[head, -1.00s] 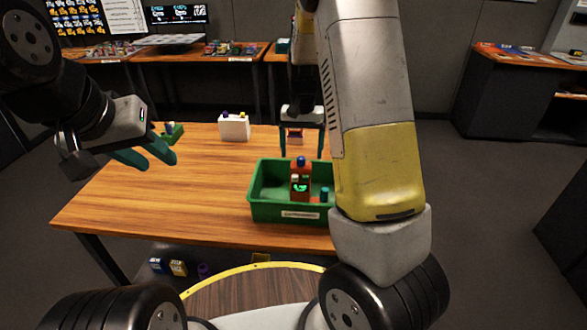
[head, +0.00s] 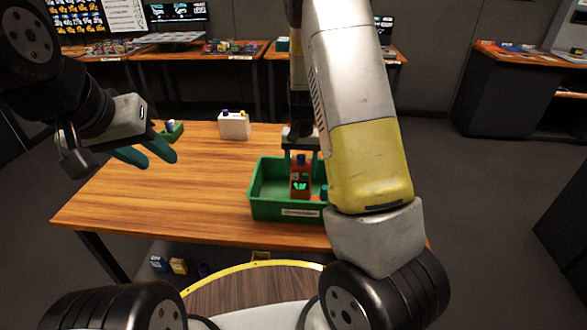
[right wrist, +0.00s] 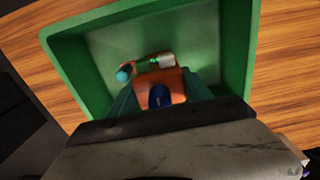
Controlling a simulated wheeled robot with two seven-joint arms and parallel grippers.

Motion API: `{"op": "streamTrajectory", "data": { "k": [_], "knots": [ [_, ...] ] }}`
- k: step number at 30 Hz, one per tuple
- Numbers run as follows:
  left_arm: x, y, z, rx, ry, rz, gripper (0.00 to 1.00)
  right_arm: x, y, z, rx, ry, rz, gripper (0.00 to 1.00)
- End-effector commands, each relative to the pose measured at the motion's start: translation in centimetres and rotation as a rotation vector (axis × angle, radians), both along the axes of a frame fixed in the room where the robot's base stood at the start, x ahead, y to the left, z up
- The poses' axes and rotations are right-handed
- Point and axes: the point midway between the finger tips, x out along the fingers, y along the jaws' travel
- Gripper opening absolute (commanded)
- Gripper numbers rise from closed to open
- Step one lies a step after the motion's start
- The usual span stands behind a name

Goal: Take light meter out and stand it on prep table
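The light meter looks to be the orange-red device (head: 300,183) with a blue knob on top and a glowing green face. It stands upright in the green bin (head: 285,208) on the prep table (head: 160,195). My right gripper (head: 301,155) is down at the device's top, with its teal fingers on either side. In the right wrist view the orange body and blue knob (right wrist: 160,96) sit between the fingers (right wrist: 160,85); whether they press on it is unclear. My left gripper (head: 162,152) is open and empty above the table's left part.
A teal-capped cylinder (right wrist: 124,73) with a pale end lies in the bin beside the device. The table left of the bin is clear.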

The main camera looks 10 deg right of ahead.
Motion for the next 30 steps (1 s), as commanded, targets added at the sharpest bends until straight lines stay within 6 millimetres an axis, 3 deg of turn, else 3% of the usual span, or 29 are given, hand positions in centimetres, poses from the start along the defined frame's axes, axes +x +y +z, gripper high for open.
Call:
{"op": "streamTrajectory", "data": {
  "k": [1, 7, 19, 30],
  "knots": [
    [0.0, 0.0, 0.0, 0.0, 0.0, 0.0, 0.36, 0.0, 0.0, 0.0, 0.0, 0.0, 0.0, 0.4],
    [0.0, 0.0, 0.0, 0.0, 0.0, 0.0, 0.36, 0.0, 0.0, 0.0, 0.0, 0.0, 0.0, 0.01],
    [0.0, 0.0, 0.0, 0.0, 0.0, 0.0, 0.36, 0.1, 0.0, 0.8, 0.0, -0.002, 0.001, 0.0],
    [0.0, 0.0, 0.0, 0.0, 0.0, 0.0, 0.36, 0.1, 0.0, 7.8, 0.001, -0.003, 0.0, 0.0]
  ]
}}
